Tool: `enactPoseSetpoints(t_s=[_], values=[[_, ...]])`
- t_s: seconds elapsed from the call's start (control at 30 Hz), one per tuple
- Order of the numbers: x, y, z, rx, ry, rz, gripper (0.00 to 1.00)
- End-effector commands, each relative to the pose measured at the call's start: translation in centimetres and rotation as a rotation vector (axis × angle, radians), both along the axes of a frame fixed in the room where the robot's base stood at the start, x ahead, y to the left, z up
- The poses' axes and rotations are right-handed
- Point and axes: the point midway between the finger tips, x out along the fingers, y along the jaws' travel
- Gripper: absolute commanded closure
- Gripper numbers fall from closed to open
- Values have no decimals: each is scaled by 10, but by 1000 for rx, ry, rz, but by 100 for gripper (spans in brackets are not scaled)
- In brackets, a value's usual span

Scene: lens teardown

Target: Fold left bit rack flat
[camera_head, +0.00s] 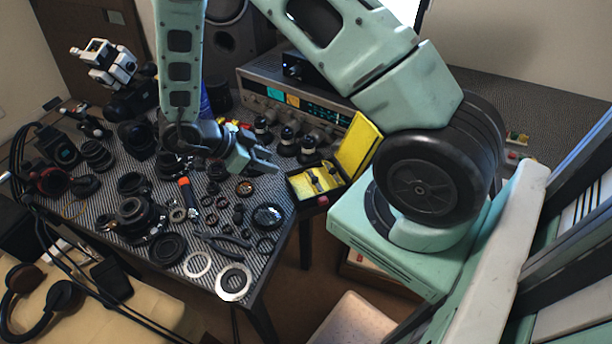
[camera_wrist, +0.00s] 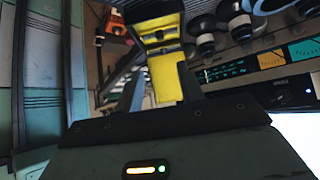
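The yellow case (camera_head: 345,165) sits open at the right end of the table, with its lid (camera_head: 360,146) standing up. Small grey and dark parts (camera_head: 322,178) lie or stand in its yellow tray; I cannot tell clearly which is the left bit rack or how it is tilted. My gripper (camera_head: 268,163) is just left of the case and above the table, apart from it. In the wrist view the fingers (camera_wrist: 162,88) are spread, with yellow case surface (camera_wrist: 165,72) showing beyond and between them. Nothing shows held.
A radio-like unit (camera_head: 330,108) with knobs stands behind the case, with several dark cylinders (camera_head: 287,138) before it. Lens parts, rings and pliers (camera_head: 225,240) crowd the table (camera_head: 275,262) to the left. The case is close to the table's right edge.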

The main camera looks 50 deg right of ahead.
Motion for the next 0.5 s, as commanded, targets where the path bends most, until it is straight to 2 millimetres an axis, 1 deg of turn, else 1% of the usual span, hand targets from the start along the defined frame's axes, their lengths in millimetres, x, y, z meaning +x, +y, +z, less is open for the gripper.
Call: enactPoseSetpoints(t_s=[0.17,0.5], values=[[-11,-20,-22,0,4,1,62],[-33,-65,-72,2,3,2,62]])
